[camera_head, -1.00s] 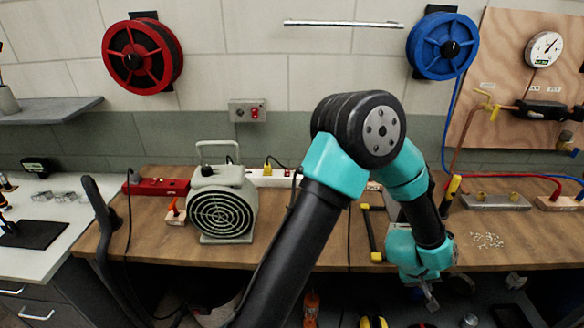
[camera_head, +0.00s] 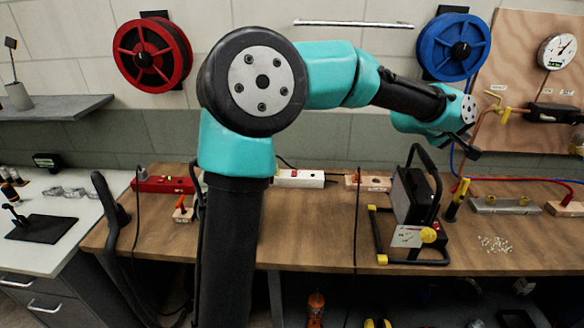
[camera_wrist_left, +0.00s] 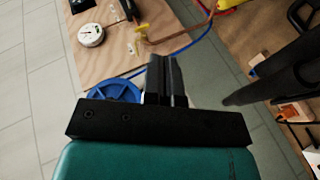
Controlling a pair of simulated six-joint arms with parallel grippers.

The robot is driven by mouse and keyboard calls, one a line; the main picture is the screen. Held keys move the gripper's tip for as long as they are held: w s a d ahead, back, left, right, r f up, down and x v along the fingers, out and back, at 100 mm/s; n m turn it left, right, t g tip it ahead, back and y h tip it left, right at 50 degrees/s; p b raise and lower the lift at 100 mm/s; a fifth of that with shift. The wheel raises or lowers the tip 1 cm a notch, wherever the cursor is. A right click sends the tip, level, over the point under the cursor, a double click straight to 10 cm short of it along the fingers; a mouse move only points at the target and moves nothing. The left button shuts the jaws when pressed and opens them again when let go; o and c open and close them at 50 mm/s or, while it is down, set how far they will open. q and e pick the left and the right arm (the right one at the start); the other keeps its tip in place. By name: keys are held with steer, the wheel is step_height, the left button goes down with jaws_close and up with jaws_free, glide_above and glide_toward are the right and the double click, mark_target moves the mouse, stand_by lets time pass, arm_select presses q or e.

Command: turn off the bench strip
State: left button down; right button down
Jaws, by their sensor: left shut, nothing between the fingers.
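A white power strip (camera_head: 298,178) lies at the back of the wooden bench, its left part hidden behind my left arm. A red power strip (camera_head: 163,185) lies further left on the bench. I cannot tell from the frames which one is the bench strip. My left gripper (camera_head: 471,147) is raised in front of the wooden wall panel, below the blue reel and well right of both strips. It is shut and empty; its closed fingers also show in the left wrist view (camera_wrist_left: 166,78). My right gripper is not in view.
A black work light (camera_head: 412,195) stands on the bench right of the strips, with a yellow-tipped tool (camera_head: 457,200) beside it. Copper pipes and a gauge (camera_head: 557,51) are on the panel near my gripper. The blue reel (camera_head: 449,47) hangs above. My arm crosses the bench.

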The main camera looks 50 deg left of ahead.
arm_select(q)
steer(key=w+a+f+n+g+y, duration=0.1)
steer(key=a+f+n, duration=0.1)
steer(key=a, duration=0.5)
steer(key=w+a+f+n+g+y, duration=0.2)
steer(key=a+f, duration=0.1)
steer(key=a, duration=0.4)
steer(key=n+g+y, duration=0.3)
steer(key=n+g, duration=0.6)
steer(key=n, duration=0.5)
glide_above(294, 171)
steer(key=s+d, duration=0.1)
step_height(294, 171, down, 13)
steer(key=shift+s+d+r, duration=0.15)
steer(key=shift+d, duration=0.05)
steer(key=f, duration=0.9)
steer(key=w+a+f, duration=0.1)
steer(key=f, duration=0.4)
steer(key=shift+w+a, duration=0.1)
